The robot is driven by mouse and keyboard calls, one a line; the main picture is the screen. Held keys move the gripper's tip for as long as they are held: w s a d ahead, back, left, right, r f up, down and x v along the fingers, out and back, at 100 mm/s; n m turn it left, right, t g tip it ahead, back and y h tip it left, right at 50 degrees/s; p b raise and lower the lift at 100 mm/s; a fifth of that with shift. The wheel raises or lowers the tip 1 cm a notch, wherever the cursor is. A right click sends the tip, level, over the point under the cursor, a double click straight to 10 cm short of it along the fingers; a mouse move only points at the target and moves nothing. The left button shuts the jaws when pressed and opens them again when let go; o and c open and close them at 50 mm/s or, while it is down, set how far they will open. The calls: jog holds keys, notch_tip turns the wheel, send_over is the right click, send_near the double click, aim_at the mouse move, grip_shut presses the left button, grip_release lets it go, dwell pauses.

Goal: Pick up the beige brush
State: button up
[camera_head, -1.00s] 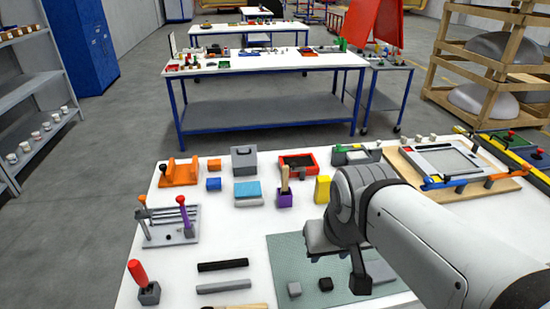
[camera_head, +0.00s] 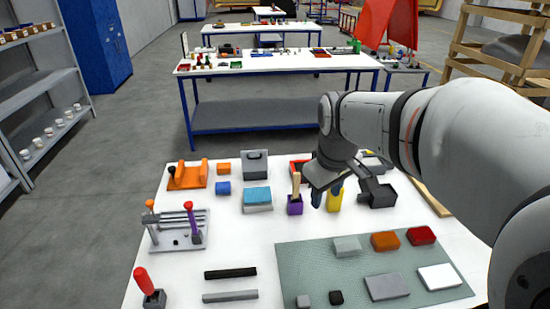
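The beige brush (camera_head: 296,184) stands upright, its handle sticking up out of a small purple holder (camera_head: 295,205) near the middle of the white table. The lower end of the brush is hidden in the holder.
A blue-topped block (camera_head: 257,196) and grey box (camera_head: 255,164) stand left of the brush. A red tray (camera_head: 298,167) is behind it, partly hidden by my arm. A green mat (camera_head: 300,262) with several blocks lies in front. White table (camera_head: 250,240) is bare between.

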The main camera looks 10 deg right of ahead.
aim_at(296, 174)
jog(key=w+f+n, duration=0.4)
jog(key=w, duration=0.5)
jog(key=w+a+f+n+g, duration=0.1)
jog(key=w+f+n, duration=0.3)
jog(key=w, duration=0.5)
jog(key=w+f+n+g+h, duration=0.1)
jog(key=w+f+n, duration=0.3)
jog(key=w, duration=0.5)
jog(key=shift+w+a+f+p, duration=0.15)
jog(key=shift+w+f+p, duration=0.05)
jog(key=shift+f+p, duration=0.1)
jog(key=shift+n, duration=0.3)
jog(key=shift+w+d+f+p, duration=0.15)
jog(key=shift+f+p, duration=0.3)
jog(key=shift+f, duration=0.85)
jog(key=shift+w+d+f+p, duration=0.15)
jog(key=shift+f+p, duration=0.3)
jog(key=shift+f, duration=0.85)
jog(key=shift+d+f+p, duration=0.25)
jog(key=shift+f+p, duration=0.2)
jog(key=shift+f, duration=0.85)
grip_shut()
